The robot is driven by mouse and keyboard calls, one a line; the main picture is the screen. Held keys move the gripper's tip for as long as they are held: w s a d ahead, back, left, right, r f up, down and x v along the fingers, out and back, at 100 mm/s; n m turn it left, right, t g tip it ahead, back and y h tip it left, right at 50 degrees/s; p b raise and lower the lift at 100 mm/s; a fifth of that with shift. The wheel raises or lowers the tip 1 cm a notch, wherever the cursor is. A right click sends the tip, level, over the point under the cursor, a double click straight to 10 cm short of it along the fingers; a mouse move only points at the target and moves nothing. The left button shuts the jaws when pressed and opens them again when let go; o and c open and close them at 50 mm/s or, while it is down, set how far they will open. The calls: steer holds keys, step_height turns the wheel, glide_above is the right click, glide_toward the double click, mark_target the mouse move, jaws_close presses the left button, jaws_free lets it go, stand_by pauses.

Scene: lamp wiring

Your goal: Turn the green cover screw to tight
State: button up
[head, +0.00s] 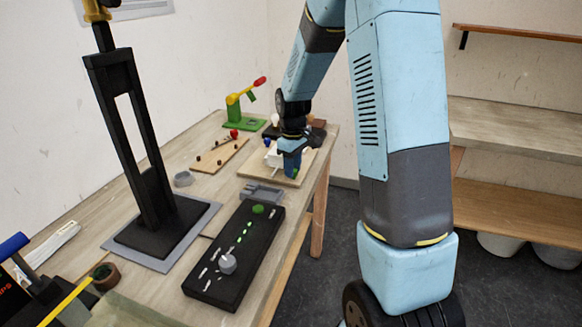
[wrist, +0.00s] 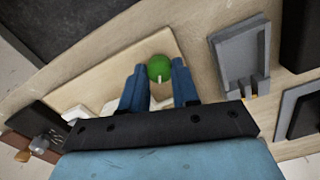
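The green cover screw (wrist: 159,68) shows as a round green head with a short white mark pointing toward my palm in the wrist view. It sits over a light wooden board (wrist: 110,65). My gripper (wrist: 159,72) has one blue finger on each side of it, with no clear gap showing, so it looks shut on the screw. In the head view my gripper (head: 291,165) points down at the wooden board (head: 252,172) near the table's right edge. There the screw is hidden behind the gripper. A white part (head: 271,157) lies on the board beside the fingers.
A grey bracket (head: 262,194) stands close to the board; it also shows in the wrist view (wrist: 240,55). A black panel (head: 213,277) with a grey knob (head: 228,264) lies nearer. A black post (head: 140,120), a pegged board (head: 219,156) and a green stand (head: 244,123) occupy the table.

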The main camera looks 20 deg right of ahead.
jaws_close()
steer(key=shift+a, duration=0.1)
steer(key=shift+m, duration=0.5)
steer(key=m, duration=0.3)
steer(key=shift+w+m, duration=0.1)
steer(key=shift+m, duration=0.3)
steer(key=m, duration=0.4)
steer(key=shift+m, duration=0.3)
steer(key=m, duration=0.5)
steer(key=shift+m, duration=0.3)
steer(key=m, duration=0.5)
steer(key=shift+r, duration=0.1)
steer(key=shift+m, duration=0.4)
